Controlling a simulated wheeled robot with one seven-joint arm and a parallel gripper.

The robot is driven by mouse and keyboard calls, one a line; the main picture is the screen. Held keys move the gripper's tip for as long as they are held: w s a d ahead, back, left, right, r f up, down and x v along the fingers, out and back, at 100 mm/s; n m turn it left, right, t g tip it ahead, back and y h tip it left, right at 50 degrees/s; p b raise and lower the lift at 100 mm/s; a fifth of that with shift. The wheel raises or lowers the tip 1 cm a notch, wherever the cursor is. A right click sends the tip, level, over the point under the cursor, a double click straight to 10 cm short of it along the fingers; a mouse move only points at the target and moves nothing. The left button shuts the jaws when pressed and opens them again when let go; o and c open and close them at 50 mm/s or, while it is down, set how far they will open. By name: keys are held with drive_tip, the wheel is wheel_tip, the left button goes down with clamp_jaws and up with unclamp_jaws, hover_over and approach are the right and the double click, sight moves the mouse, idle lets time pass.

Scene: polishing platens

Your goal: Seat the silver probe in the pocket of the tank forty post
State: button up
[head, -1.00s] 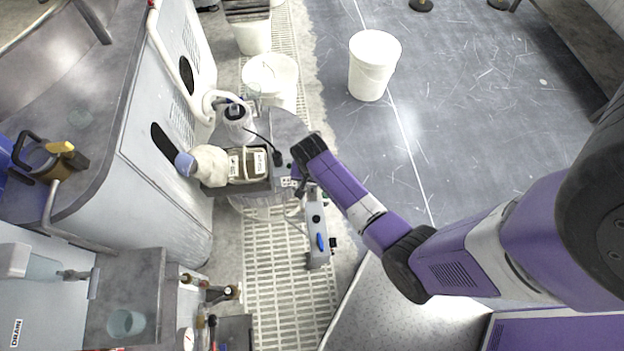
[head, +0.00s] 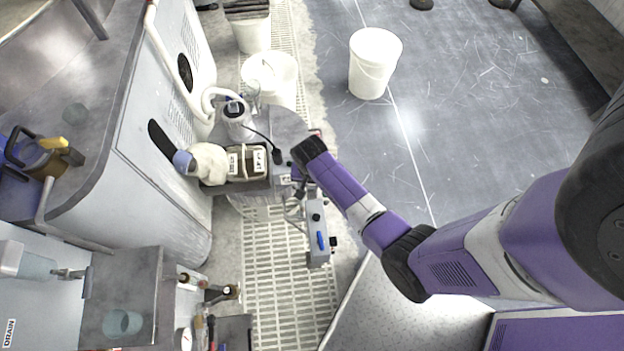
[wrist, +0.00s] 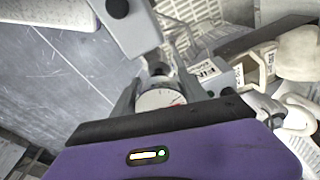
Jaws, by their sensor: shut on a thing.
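My gripper (wrist: 157,88) is shut on a small silver piece with a round white dial (wrist: 160,98), which I take to be the silver probe. The dial faces the wrist camera; the tip beyond the fingers is mostly hidden. In the head view my wrist covers most of the gripper and the probe. A grey upright housing with black knobs and a blue lever (head: 319,232) stands just below my wrist; its knobbed end (wrist: 128,22) is beyond the fingers in the wrist view. No label marks the tank forty post, and I cannot make out its pocket.
A bottle (head: 237,121) with a dark cable stands behind. A white bucket (head: 373,64) stands on the floor, which is open to the right.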

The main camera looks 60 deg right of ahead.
sight(312, 186)
drive_tip(key=shift+f+b, duration=0.65)
drive_tip(key=shift+f, duration=0.3)
drive_tip(key=o, duration=1.5)
drive_tip(key=shift+s+a+r, duration=0.1)
drive_tip(key=shift+a+r, duration=0.1)
drive_tip(key=shift+r, duration=1.1)
drive_tip(key=shift+s+a+r, duration=0.1)
drive_tip(key=shift+a+r, duration=0.05)
drive_tip(key=shift+r, duration=1.1)
drive_tip(key=shift+s+a+r, duration=0.1)
drive_tip(key=shift+a+r, duration=0.1)
drive_tip(key=shift+r, duration=1.1)
